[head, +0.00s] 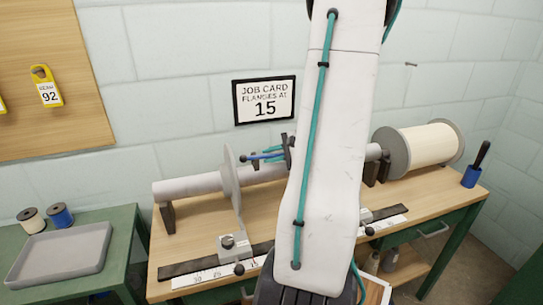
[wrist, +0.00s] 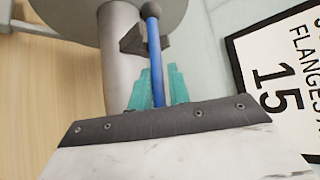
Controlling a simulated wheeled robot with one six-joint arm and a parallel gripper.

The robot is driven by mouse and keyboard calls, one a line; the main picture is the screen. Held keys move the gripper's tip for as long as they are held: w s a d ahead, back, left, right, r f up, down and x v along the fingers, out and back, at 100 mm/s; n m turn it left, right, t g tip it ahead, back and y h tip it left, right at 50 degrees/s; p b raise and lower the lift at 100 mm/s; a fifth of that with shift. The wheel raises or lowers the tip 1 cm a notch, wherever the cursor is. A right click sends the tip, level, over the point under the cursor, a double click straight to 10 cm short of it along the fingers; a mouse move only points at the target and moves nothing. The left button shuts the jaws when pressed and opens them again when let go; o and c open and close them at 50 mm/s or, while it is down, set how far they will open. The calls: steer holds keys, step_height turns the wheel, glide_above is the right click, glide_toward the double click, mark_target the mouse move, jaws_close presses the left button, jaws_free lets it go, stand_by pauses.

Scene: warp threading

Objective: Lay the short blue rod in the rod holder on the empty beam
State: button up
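The empty beam is a bare grey barrel (head: 190,187) with a round flange (head: 232,180); in the wrist view the barrel (wrist: 118,65) and flange (wrist: 110,10) are behind my gripper. My gripper (head: 264,156), with teal fingers, is shut on the short blue rod (wrist: 155,50), with one finger on each side in the wrist view (wrist: 159,88). The rod's dark ball end points away from my gripper, toward the flange. A dark grey notched piece, apparently the rod holder (wrist: 133,43), shows behind the rod near the ball end. I cannot tell whether they touch.
A full cream-coloured beam (head: 425,146) stands at the right of the bench. A ruler (head: 200,277) and a clamp block (head: 234,246) lie in front of the empty beam. A grey tray (head: 60,255) is at left. My arm hides the bench middle.

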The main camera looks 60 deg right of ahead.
steer(key=shift+s+a+f, duration=0.15)
steer(key=shift+s+f, duration=0.05)
steer(key=shift+f, duration=0.15)
steer(key=shift+c, duration=0.5)
steer(key=shift+o, duration=0.6)
steer(key=v, duration=0.7)
steer(key=shift+s+d+r, duration=0.2)
steer(key=shift+s+r, duration=0.05)
steer(key=shift+r, duration=0.1)
